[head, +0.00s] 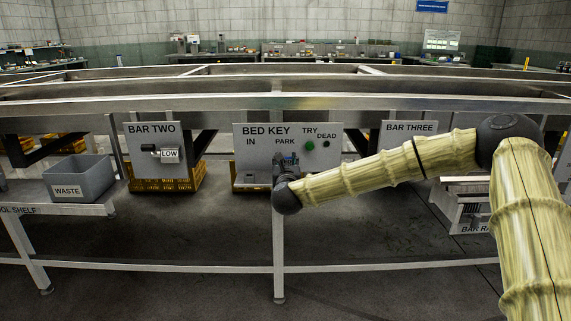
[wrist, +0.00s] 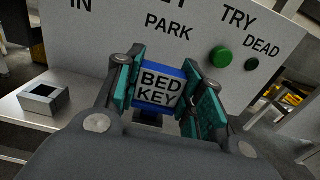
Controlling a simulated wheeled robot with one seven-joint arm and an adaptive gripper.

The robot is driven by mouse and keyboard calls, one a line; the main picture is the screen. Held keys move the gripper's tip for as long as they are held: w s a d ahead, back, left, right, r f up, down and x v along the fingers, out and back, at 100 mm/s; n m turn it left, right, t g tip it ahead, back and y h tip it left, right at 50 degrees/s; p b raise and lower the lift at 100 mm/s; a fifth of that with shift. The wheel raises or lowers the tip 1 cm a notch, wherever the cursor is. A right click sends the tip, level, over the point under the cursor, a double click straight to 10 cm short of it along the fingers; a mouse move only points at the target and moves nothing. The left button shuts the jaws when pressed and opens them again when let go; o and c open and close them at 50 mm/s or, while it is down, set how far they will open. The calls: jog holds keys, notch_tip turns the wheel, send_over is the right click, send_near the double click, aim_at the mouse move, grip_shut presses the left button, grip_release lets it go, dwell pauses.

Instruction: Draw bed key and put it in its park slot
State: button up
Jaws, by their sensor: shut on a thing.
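The bed key (wrist: 160,88) is a blue block with a white BED KEY label. My gripper (wrist: 168,95) is shut on it, one teal-padded finger on each side. The key is below the word PARK on the grey BED KEY panel (head: 322,143). A dark part shows under the key; I cannot tell whether it is seated in the park slot. A square grey socket (wrist: 44,98) with a dark, empty opening stands below IN, left of the gripper. In the head view my gripper (head: 288,162) is in front of the panel, and the key is mostly hidden.
A green TRY button (wrist: 220,57) and a dark DEAD button (wrist: 252,65) are right of the key. The BAR TWO panel (head: 140,159) and grey WASTE bin (head: 89,176) are to the left. The BAR THREE panel (head: 400,132) is right, partly behind my arm. A metal frame rail (head: 220,102) runs above.

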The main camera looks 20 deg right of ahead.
jog(key=shift+f+b, duration=0.8)
jog(key=shift+f, duration=0.15)
jog(key=o, duration=0.9)
jog(key=shift+s, duration=0.1)
jog(key=v, duration=1.1)
jog(key=shift+s+a, duration=0.15)
jog(key=shift+s, duration=0.2)
